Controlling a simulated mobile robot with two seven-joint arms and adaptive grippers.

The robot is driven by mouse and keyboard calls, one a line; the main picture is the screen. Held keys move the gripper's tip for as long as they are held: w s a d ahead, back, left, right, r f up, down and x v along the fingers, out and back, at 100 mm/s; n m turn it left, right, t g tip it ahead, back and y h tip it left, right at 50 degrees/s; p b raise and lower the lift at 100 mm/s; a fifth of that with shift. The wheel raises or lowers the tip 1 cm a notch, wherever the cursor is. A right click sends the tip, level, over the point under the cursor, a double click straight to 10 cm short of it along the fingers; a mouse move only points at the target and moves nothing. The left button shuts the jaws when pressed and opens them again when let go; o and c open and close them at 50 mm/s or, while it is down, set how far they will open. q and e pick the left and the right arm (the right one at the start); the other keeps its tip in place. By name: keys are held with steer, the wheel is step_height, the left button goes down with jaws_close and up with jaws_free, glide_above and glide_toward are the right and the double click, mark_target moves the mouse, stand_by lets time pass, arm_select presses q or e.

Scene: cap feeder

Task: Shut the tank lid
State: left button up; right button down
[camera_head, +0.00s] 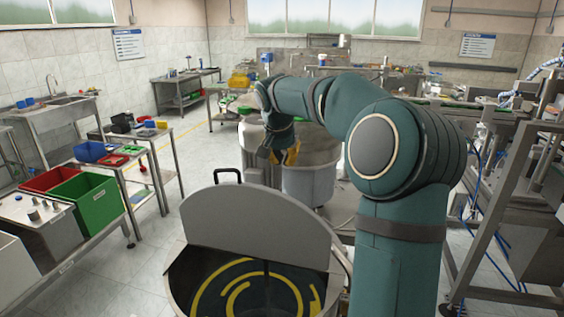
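The tank (180,283) stands at the bottom middle, with a dark inside marked by yellow curved bands. Its grey half-round lid (262,222) stands raised, nearly upright, across the opening. A black handle (228,171) sticks up from the lid's top left edge. My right gripper (285,157) is beyond the lid in the picture, up and right of the handle and apart from it. Its fingers are small and partly hidden by my arm, so I cannot tell if they are open. My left gripper is not in view.
Behind the lid stands a grey round vessel (312,184). A bench at left bears a red bin (47,179) and a green bin (86,205). A metal frame (490,215) with blue hoses stands at right. Tiled floor is free left of the tank.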

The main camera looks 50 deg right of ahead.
step_height(320, 180, down, 8)
steer(key=shift+s+a+r, duration=0.15)
steer(key=shift+a+r, duration=0.05)
steer(key=shift+a, duration=0.25)
stand_by(0.5)
